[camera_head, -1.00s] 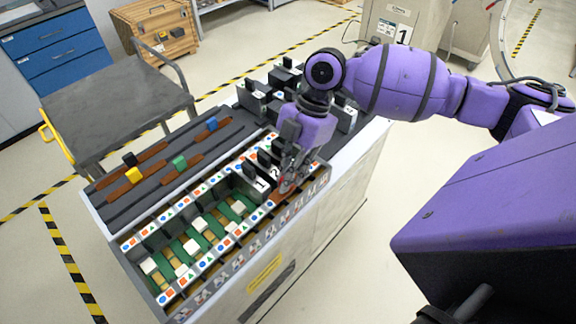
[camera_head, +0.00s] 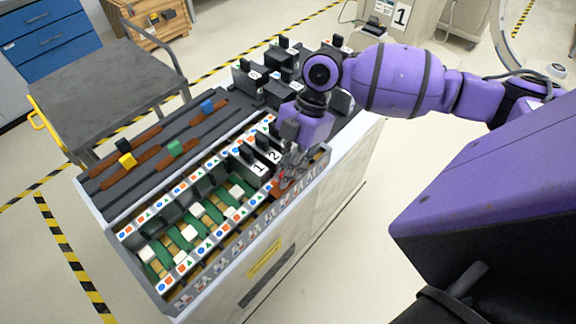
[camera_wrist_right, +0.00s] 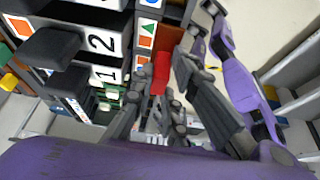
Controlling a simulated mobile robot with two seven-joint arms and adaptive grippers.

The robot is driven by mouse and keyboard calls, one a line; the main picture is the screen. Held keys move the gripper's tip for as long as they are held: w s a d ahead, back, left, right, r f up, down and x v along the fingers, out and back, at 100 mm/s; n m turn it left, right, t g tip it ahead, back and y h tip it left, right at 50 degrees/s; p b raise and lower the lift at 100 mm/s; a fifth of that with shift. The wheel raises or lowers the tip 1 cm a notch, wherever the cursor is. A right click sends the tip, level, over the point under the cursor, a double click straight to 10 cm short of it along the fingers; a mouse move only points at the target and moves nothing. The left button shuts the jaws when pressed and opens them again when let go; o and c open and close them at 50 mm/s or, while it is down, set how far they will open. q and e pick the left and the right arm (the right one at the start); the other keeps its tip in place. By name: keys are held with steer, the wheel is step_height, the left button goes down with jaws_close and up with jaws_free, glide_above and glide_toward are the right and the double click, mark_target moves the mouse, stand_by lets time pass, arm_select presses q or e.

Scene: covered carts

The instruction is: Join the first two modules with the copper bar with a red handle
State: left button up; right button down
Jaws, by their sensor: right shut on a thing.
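Module 1 (camera_head: 260,168) and module 2 (camera_head: 273,156) stand side by side in the cart's slotted rack, with black handles on top. Both show in the wrist view, module 2 (camera_wrist_right: 102,40) nearer and module 1 (camera_wrist_right: 104,74) beyond it. My right gripper (camera_head: 287,181) is beside module 2, at the near long edge of the cart. It is shut on the red handle (camera_wrist_right: 161,72) of the copper bar (camera_wrist_right: 169,38). The bar lies along the rack edge beside the modules; I cannot tell whether it touches them. My left gripper is out of view.
Empty green slots with white blocks fill the rack's left part (camera_head: 185,232). Bars with blue, green, yellow and black handles lie on the dark cart top (camera_head: 160,180). More black modules (camera_head: 262,75) stand at the back. A grey trolley (camera_head: 100,85) is at the left.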

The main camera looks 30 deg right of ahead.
steer(key=shift+f, duration=0.1)
stand_by(0.4)
steer(key=c, duration=1.6)
jaws_free()
steer(key=shift+c, duration=0.2)
steer(key=v, duration=1.2)
